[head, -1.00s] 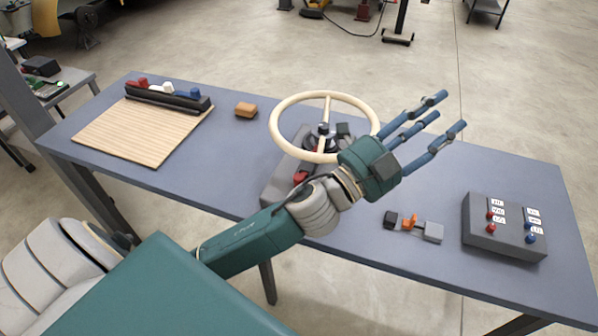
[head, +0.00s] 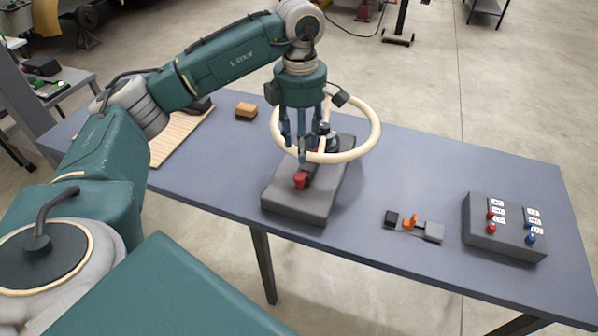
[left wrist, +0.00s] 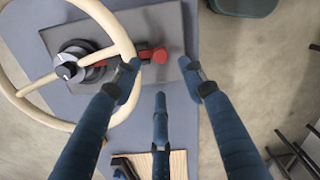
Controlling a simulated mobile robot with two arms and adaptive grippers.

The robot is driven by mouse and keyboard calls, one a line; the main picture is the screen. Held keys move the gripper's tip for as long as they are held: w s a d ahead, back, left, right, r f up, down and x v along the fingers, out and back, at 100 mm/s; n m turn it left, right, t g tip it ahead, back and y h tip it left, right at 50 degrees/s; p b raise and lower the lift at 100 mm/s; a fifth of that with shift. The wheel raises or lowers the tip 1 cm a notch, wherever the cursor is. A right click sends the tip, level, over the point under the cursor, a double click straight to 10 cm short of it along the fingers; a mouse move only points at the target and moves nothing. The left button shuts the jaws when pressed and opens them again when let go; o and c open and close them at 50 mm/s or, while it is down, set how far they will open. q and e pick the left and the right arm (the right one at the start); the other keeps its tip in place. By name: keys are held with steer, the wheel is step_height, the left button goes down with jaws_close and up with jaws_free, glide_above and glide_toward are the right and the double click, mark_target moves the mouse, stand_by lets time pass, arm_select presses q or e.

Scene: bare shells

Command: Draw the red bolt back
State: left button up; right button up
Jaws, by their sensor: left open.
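The red bolt (head: 301,180) lies on a dark grey base block (head: 290,205) near the table's front edge; its red end faces the front. The left wrist view also shows the red bolt (left wrist: 152,56), with a dark shaft beside the cream wheel rim. My left gripper (head: 303,145) points down above the base block, its blue fingers spread and empty. In the left wrist view the fingers (left wrist: 160,82) are apart, near the bolt but seemingly above it. The cream handwheel (head: 372,130) stands on the same block, partly behind the fingers. My right gripper is out of view.
A small orange-handled device (head: 410,221) and a grey box with red and blue knobs (head: 505,228) stand to the right. An orange-brown block (head: 246,110) and a slatted wooden board (head: 172,138) are to the left.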

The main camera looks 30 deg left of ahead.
mark_target(299, 176)
arm_select(q)
steer(key=f+p, duration=0.1)
steer(key=f, duration=0.2)
steer(key=f+p, duration=0.1)
steer(key=f, duration=0.2)
steer(key=f+p, duration=0.1)
steer(key=f, duration=0.2)
steer(key=shift+s+a+f, duration=0.1)
steer(key=shift+a+f, duration=0.1)
steer(key=shift+a, duration=0.05)
steer(key=shift+f, duration=0.6)
jaws_close()
